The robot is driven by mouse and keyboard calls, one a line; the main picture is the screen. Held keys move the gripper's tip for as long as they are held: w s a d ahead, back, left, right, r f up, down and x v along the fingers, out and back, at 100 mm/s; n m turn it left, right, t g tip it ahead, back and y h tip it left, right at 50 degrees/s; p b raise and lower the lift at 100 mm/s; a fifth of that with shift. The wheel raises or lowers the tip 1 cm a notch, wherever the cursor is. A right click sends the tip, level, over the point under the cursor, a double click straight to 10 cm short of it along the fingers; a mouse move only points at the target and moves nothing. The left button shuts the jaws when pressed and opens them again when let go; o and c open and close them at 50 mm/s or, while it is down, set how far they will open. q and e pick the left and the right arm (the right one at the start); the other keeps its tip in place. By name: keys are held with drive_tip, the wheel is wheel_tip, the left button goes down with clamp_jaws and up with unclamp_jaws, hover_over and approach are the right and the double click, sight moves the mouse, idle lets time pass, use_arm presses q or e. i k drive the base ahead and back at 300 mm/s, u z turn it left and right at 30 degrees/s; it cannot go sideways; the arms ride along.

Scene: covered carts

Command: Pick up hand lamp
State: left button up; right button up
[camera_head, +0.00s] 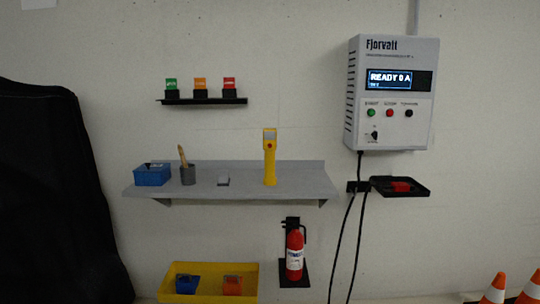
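A yellow hand lamp (270,158) stands upright on the grey wall shelf (305,180), right of the shelf's middle. It has a lighter head at the top and a small red spot below it. Neither of my grippers shows in the head view.
The shelf also holds a blue box (152,175), a grey cup with a brush (188,175) and a small grey block (223,181). A wall unit (392,95) with hanging cables is at right. A red extinguisher (295,255) and yellow crate (208,269) are below.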

sight(269, 134)
drive_tip(key=i, duration=0.9)
